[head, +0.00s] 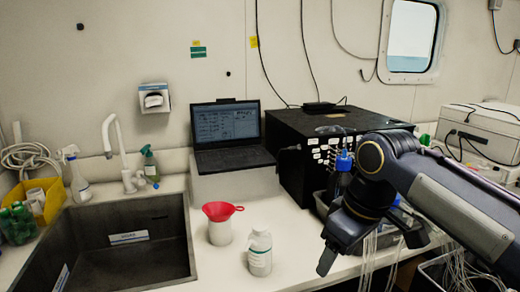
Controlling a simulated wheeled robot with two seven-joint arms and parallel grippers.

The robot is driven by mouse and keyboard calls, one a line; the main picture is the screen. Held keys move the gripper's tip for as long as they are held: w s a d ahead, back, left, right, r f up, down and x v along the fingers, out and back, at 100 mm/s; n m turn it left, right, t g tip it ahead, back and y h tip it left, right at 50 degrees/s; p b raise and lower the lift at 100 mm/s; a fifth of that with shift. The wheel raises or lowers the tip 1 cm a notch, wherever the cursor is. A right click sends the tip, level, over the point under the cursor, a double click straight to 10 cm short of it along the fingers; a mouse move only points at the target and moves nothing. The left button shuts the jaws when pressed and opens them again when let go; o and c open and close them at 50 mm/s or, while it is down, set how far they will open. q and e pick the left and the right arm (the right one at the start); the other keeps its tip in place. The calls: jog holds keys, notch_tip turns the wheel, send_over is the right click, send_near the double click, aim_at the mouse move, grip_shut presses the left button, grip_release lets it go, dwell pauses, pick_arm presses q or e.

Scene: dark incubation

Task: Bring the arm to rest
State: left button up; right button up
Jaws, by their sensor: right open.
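My right arm comes in from the right edge, over the right part of the white counter. My right gripper (370,250) points down near the counter's front edge, open, with nothing seen between its fingers. It is to the right of a white bottle (260,254) and apart from it. My left gripper is not in view.
A red funnel (219,210) sits on a white container (220,231). A laptop (229,137) stands on a white block beside a black box (300,165). A dark sink (110,262) lies at the left. Bottles and thin tubes crowd the space behind and below my right gripper.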

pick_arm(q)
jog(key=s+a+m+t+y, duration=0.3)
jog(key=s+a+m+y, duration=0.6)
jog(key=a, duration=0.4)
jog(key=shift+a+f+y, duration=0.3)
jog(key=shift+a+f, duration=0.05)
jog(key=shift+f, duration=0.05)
pick_arm(e)
jog(key=s+d+f+m+t+y, duration=0.1)
jog(key=s+d+f+m+t, duration=0.1)
jog(key=s+f, duration=0.6)
jog(key=s+d+f+m+t, duration=0.1)
jog(key=s+d+f+m, duration=0.3)
jog(key=s+f+m, duration=0.3)
jog(key=s+f, duration=0.1)
jog(key=s, duration=0.1)
jog(key=shift+s+d+f+m+t+y, duration=0.2)
jog(key=shift+s+d+m+t+y, duration=0.1)
jog(key=shift+s+d+t+y, duration=0.1)
jog(key=shift+a, duration=0.1)
